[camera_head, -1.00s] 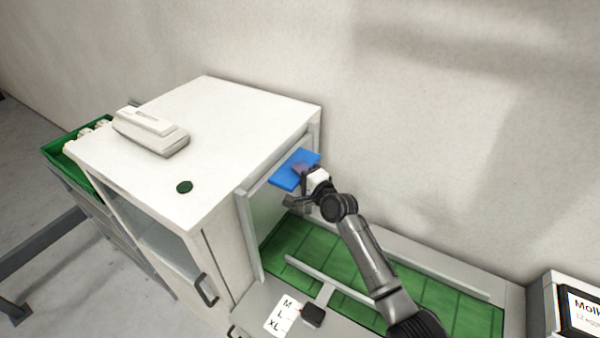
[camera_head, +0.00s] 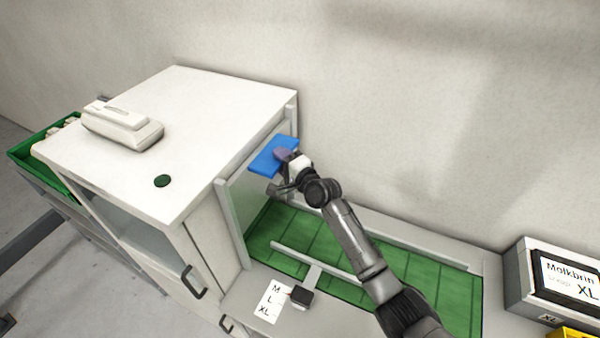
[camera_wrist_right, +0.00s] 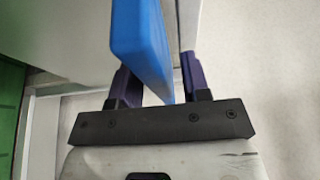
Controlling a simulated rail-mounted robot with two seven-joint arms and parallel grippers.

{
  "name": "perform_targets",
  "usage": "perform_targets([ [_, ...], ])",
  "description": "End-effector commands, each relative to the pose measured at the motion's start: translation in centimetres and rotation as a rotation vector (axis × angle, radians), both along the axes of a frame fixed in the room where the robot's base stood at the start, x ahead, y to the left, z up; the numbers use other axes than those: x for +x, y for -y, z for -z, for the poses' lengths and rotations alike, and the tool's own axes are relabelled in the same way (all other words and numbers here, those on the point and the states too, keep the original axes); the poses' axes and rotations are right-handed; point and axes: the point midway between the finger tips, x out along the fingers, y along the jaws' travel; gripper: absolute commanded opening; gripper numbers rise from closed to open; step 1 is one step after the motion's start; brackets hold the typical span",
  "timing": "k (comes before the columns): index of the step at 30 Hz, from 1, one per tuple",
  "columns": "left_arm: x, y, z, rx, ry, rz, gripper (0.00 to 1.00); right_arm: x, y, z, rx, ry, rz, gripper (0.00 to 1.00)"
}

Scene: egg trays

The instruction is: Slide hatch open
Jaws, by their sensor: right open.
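The hatch (camera_head: 252,192) is a pale upright panel in a light frame on the right side of the white cabinet. A flat blue handle (camera_head: 270,155) sticks out from its upper part. My right gripper (camera_head: 281,170) is at the handle's near right edge in the head view. In the right wrist view its two dark purple fingers (camera_wrist_right: 158,80) stand apart, with the blue handle (camera_wrist_right: 140,45) between them. A gap shows on the right side of the handle; whether the left finger touches it, I cannot tell. My left gripper is not in view.
The white cabinet (camera_head: 205,105) carries a pale device (camera_head: 122,125) on top. A green-floored bed (camera_head: 340,255) lies right of the hatch, with a rail across it and an M/L/XL label (camera_head: 270,302) in front. A box with a display (camera_head: 515,285) stands far right.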

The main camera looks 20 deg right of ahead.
Motion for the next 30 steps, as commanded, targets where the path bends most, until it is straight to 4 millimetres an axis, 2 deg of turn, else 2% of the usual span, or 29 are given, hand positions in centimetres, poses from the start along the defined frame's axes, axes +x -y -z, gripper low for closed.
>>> perform_targets([
  [18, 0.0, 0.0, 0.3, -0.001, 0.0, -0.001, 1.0, -9.8, 3.2, 0.1, -0.001, -0.001, 0.002, 0.43],
  [24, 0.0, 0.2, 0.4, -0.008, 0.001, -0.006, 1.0, -11.5, 3.8, 0.1, 0.0, -0.001, 0.001, 0.43],
  [30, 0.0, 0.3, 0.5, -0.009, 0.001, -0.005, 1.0, -12.1, 4.0, 0.0, 0.001, -0.001, 0.001, 0.43],
])
